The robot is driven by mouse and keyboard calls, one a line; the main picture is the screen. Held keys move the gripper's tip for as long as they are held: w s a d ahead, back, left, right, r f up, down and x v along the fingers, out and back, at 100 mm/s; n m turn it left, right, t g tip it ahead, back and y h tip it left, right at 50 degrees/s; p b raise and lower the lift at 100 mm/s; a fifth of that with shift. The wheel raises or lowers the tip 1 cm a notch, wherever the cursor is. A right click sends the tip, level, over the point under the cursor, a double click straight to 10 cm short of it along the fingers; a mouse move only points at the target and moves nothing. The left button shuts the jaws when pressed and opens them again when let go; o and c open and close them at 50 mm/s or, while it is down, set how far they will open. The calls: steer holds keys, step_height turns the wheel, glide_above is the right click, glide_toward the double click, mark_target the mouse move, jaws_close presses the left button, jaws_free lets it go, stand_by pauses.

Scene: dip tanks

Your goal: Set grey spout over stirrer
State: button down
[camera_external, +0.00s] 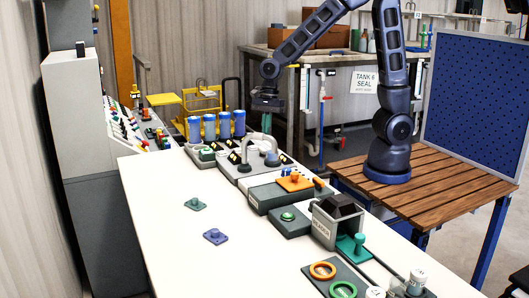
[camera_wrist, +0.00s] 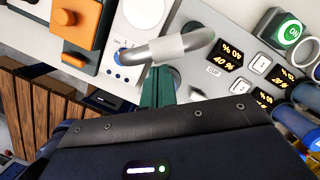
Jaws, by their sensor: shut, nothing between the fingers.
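The grey spout (camera_external: 262,138) is a curved tube arching over a grey control panel. In the wrist view the spout (camera_wrist: 168,48) has a pale sleeve and lies just beyond my fingertips. In the wrist view my green fingers (camera_wrist: 160,76) are together with nothing held. They overlap the spout's lower edge in the picture; contact cannot be told. I cannot tell which part is the stirrer.
An orange block (camera_external: 295,183) sits on a nearer grey box. Blue cylinders (camera_external: 209,127) stand behind. The bench's left side (camera_external: 165,205) is mostly clear, with two small plates.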

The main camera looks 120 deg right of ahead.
mark_target(263, 136)
steer(key=shift+w+a+m, duration=1.1)
steer(key=shift+w+a, duration=0.25)
steer(key=shift+a, duration=0.25)
steer(key=shift+w+a, duration=0.3)
steer(key=shift+w, duration=0.35)
steer(key=shift+w+a, duration=0.1)
steer(key=shift+w, duration=0.05)
steer(key=s, duration=0.1)
steer(key=s+r, duration=0.1)
steer(key=s, duration=0.2)
steer(key=shift+s+r, duration=0.2)
steer(key=shift+r, duration=0.15)
steer(key=a+v, duration=0.1)
steer(key=v, duration=0.8)
steer(key=shift+s, duration=0.25)
